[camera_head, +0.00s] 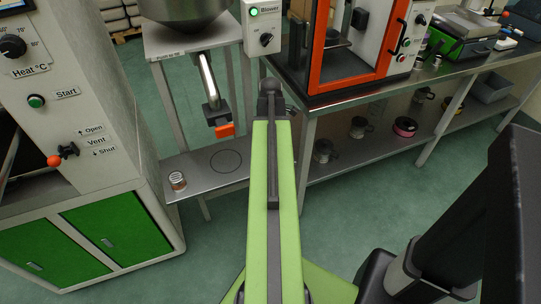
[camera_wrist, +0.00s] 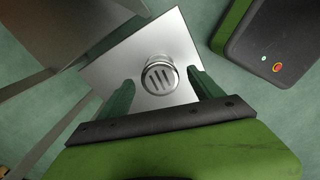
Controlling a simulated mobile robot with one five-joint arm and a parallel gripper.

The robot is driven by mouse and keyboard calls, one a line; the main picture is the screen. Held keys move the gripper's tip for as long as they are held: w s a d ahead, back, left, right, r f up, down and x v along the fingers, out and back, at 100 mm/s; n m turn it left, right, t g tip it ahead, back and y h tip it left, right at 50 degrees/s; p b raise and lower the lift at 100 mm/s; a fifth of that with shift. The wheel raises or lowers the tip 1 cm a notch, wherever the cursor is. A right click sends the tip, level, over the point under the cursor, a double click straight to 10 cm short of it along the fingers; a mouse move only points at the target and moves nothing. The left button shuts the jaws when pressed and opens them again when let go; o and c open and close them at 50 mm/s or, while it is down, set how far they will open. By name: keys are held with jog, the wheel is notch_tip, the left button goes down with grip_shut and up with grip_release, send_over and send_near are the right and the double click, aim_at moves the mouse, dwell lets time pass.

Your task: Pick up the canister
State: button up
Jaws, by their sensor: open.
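My gripper (camera_wrist: 160,82) is open, with one dark green finger at each lower side of the canister in the picture. I see no contact, and the height gap is unclear. In the head view my green arm hides the gripper.
A cabinet with green doors (camera_head: 110,232) stands left. A workbench (camera_head: 400,80) with jars below stands right.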

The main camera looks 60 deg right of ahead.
notch_tip(320, 180, down, 3)
jog(key=shift+f+b, duration=0.1)
jog(key=shift+b, duration=0.75)
jog(key=shift+r, duration=0.25)
jog(key=c, duration=1.5)
